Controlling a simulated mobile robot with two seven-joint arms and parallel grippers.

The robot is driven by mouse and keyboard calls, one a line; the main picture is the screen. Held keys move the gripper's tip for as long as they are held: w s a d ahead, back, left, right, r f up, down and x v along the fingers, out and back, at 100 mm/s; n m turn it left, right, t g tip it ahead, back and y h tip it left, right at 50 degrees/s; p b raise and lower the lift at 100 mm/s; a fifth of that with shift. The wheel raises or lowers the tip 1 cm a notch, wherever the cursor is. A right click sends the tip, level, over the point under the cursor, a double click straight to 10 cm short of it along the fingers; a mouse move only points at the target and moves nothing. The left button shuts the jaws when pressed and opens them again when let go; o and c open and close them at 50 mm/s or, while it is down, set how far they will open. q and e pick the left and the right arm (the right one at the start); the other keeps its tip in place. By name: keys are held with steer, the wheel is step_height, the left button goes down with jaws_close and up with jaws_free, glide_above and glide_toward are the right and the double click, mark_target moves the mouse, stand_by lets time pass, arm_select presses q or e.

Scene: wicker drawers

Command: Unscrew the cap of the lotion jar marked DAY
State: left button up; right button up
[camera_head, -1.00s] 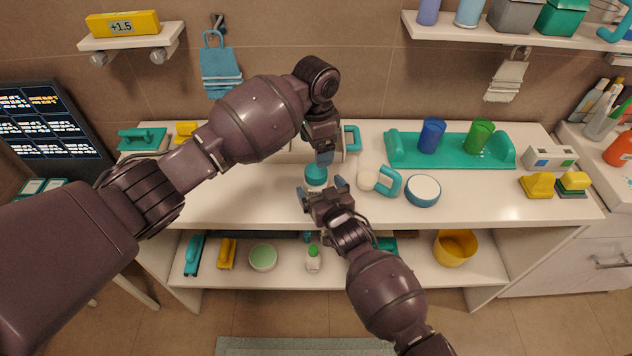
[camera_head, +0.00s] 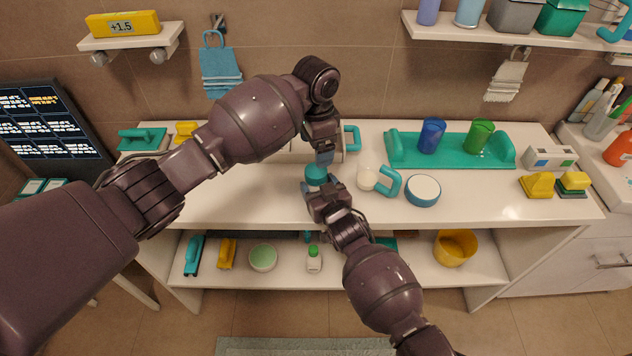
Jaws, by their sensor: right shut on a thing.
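The lotion jar (camera_head: 315,183) stands on the white counter (camera_head: 240,205) with a teal cap (camera_head: 316,173) on top. Its body is mostly hidden by my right gripper, and no DAY marking can be read. My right gripper (camera_head: 314,188) comes from the front and is shut around the jar's body below the cap. My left gripper (camera_head: 324,158) points down just behind and above the cap. Its fingers are seen edge-on, so their opening cannot be told, nor whether they touch the cap.
A white mug with a teal handle (camera_head: 389,182) and a round white-and-blue pot (camera_head: 422,190) stand right of the jar. A teal tray (camera_head: 455,160) holds blue and green cups behind. The lower shelf holds a green bowl (camera_head: 262,257), a green-capped bottle (camera_head: 314,259) and a yellow bucket (camera_head: 455,248).

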mark_target(316, 170)
jaws_close()
arm_select(q)
steer(key=m, duration=0.7)
steer(key=shift+r, duration=0.1)
steer(key=m, duration=1)
steer(key=shift+m, duration=0.3)
steer(key=shift+f, duration=4)
steer(key=shift+c, duration=0.5)
